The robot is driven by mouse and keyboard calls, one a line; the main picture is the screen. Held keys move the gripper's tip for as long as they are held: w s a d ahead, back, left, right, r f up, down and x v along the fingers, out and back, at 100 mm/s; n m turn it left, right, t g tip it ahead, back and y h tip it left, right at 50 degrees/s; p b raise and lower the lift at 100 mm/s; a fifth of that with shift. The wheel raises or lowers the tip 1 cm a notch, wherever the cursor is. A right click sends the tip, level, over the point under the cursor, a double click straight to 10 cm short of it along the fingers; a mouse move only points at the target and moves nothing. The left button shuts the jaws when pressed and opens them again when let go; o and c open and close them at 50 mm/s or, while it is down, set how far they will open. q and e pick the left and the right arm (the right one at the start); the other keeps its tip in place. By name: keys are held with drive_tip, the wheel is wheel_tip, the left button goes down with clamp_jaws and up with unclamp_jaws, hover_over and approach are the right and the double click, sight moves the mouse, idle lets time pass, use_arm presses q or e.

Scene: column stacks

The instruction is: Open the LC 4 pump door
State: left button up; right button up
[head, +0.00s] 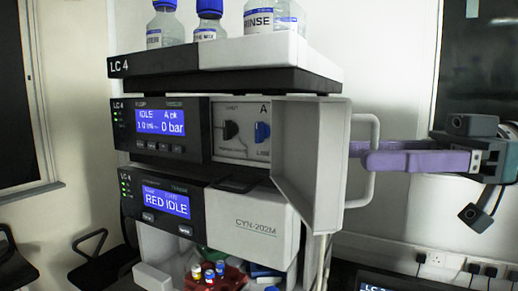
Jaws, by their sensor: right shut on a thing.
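The LC 4 pump (178,145) is the dark module below the top tray, with a blue display reading IDLE and 0 bar. Its pale pump door (312,160) stands swung out to the right. The front behind it shows, with a black knob (230,130) and a blue knob (262,132). A pale loop handle (374,185) sits on the door. My right gripper (362,156) reaches in from the right, its purple fingers shut on the handle. My left gripper is not in view.
Bottles with blue caps (209,20) stand on the top tray (160,62). Under that, an open bay holds several small vials (209,274). Chairs (95,260) stand at the left. Wall sockets (455,262) are at the lower right.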

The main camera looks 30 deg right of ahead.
drive_tip(key=b+v, duration=0.2)
drive_tip(key=v, duration=0.8)
idle(0.4)
